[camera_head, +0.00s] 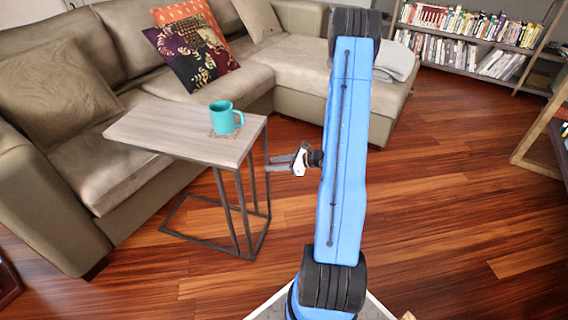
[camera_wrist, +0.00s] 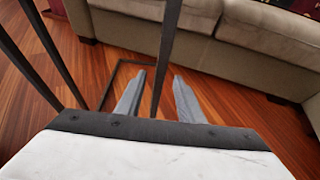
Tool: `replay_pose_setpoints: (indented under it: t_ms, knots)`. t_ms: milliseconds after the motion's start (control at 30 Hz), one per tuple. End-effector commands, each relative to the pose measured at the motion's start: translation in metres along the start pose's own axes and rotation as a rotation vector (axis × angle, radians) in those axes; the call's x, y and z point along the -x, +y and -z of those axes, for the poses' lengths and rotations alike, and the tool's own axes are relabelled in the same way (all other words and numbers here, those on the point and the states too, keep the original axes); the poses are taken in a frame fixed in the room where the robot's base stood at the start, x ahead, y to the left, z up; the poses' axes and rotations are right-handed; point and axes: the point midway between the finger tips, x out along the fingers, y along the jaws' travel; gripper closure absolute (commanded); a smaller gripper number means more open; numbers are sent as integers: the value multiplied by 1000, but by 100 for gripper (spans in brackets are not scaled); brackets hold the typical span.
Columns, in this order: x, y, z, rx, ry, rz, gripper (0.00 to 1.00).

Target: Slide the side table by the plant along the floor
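The side table has a pale grey wood top (camera_head: 165,130) and a thin dark metal frame (camera_head: 225,205). It stands upright on the floor in front of the sofa. My gripper (camera_head: 272,163) is at the table's right side, below top height, pointing left toward the frame. In the wrist view my gripper (camera_wrist: 159,73) has its two grey fingers apart, with a dark table leg (camera_wrist: 168,45) showing in the gap between them. Whether a finger touches the leg cannot be told. A teal mug (camera_head: 222,117) stands on a coaster on the top. No plant is in view.
A beige sectional sofa (camera_head: 130,60) with cushions runs close behind and left of the table. Bookshelves (camera_head: 470,45) stand at the back right. A wooden frame leg (camera_head: 535,145) is at the right edge. The wood floor (camera_head: 450,210) at right is clear.

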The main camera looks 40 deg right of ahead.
Motion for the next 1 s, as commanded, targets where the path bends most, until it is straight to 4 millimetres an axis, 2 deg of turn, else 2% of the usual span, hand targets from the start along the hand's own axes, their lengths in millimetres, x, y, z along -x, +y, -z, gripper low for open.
replay_pose_setpoints:
  t_ms: [300,500,700,967,1000]
  knots:
    - [-51,0,0,2,0,-2,66]
    - [-72,0,0,1,0,-1,66]
    - [-80,0,0,1,0,0,66]
    - [-81,0,0,1,0,1,66]
    - [-81,0,0,1,0,1,70]
